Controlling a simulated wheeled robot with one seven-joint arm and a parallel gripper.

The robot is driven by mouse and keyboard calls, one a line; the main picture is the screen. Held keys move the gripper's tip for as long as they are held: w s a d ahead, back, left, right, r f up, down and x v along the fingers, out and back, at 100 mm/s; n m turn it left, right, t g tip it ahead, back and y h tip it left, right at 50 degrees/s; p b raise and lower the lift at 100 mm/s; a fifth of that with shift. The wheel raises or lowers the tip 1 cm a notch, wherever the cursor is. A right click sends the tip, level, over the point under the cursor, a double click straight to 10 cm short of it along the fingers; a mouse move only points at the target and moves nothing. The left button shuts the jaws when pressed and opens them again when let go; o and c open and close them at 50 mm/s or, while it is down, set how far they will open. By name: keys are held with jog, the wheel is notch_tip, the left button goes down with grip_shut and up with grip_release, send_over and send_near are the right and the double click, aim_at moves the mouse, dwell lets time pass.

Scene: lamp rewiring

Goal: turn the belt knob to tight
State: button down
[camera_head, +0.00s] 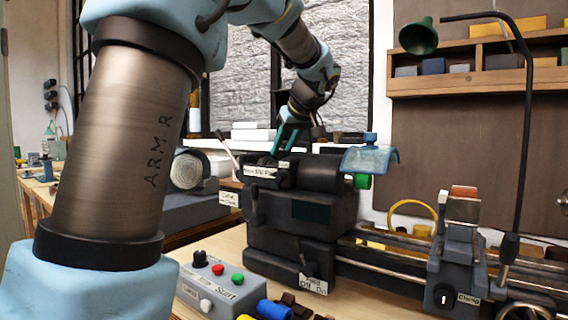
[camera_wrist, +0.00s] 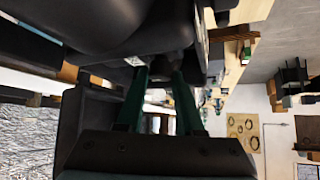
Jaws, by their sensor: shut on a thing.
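My gripper (camera_head: 282,148) reaches down behind the top left of the dark lathe headstock (camera_head: 300,212). Its two green fingers sit around a small dark knob, which I take to be the belt knob (camera_head: 267,160). In the wrist view my gripper (camera_wrist: 160,76) has its fingers on either side of a dark part (camera_wrist: 168,64), with a gap between the fingers. A white label (camera_head: 261,170) is on the headstock just below the knob; its text is too small to read surely. The knob's pointer and setting cannot be made out.
A blue translucent guard (camera_head: 370,158) stands right of the headstock. A control box (camera_head: 215,287) with red, green and white buttons is in front. The lathe bed and tailstock (camera_head: 455,255) extend right. A black lamp arm (camera_head: 525,120) rises at right. A window is behind my arm.

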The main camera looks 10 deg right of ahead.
jog(key=shift+a+m+h+b, duration=0.2)
jog(key=shift+m+h+b, duration=0.55)
jog(key=shift+m+h, duration=0.65)
jog(key=shift+m, duration=0.5)
jog(key=c, duration=0.5)
grip_release()
jog(key=shift+c, duration=0.2)
jog(key=shift+s, duration=0.1)
jog(key=b+v, duration=0.1)
jog(key=v, duration=0.9)
jog(key=shift+s+b, duration=0.35)
jog(key=shift+b, duration=0.05)
jog(key=shift+r, duration=0.15)
